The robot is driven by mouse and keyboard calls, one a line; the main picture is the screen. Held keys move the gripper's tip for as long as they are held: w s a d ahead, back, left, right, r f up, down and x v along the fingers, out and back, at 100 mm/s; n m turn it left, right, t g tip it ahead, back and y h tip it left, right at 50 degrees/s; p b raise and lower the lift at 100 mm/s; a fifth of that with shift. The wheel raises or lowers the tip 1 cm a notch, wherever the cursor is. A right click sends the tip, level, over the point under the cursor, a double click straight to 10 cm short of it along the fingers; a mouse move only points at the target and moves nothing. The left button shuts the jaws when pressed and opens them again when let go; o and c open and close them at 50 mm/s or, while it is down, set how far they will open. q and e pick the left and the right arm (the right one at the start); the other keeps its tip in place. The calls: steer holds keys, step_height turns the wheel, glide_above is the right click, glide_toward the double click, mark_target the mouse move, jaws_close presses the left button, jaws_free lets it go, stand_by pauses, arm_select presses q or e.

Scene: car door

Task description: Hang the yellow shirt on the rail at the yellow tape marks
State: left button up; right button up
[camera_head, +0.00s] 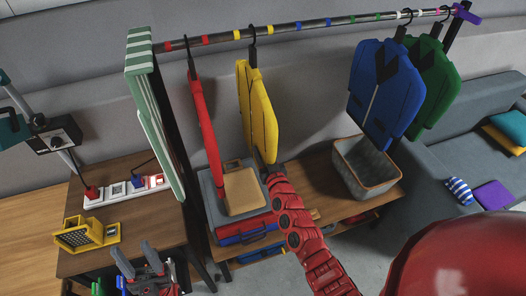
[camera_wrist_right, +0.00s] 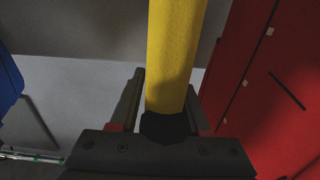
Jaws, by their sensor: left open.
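The yellow shirt (camera_head: 257,105) is upright below the rail (camera_head: 310,26), its black hook overlapping the rail between two yellow tape marks (camera_head: 236,35) (camera_head: 268,30). Whether the hook bears on the rail I cannot tell. My right gripper (camera_head: 271,170) is at the shirt's lower end. In the right wrist view the yellow shirt (camera_wrist_right: 174,60) rises between the two fingers (camera_wrist_right: 165,105), with a dark piece at its base; whether the fingers press on it is unclear. My left gripper (camera_head: 137,250) is open and empty over the wooden table at lower left.
A red garment (camera_head: 203,125) hangs just left of the yellow shirt. Blue (camera_head: 385,88) and green (camera_head: 434,80) jackets hang at right. Below stand a grey basket (camera_head: 365,168) and stacked cases (camera_head: 240,225). The rail between yellow shirt and blue jacket is free.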

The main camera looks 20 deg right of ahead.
steer(key=shift+o, duration=1.2)
steer(key=shift+s, duration=0.1)
steer(key=s+b, duration=0.4)
steer(key=s, duration=1.3)
steer(key=shift+d, duration=0.35)
steer(key=shift+s+d, duration=0.1)
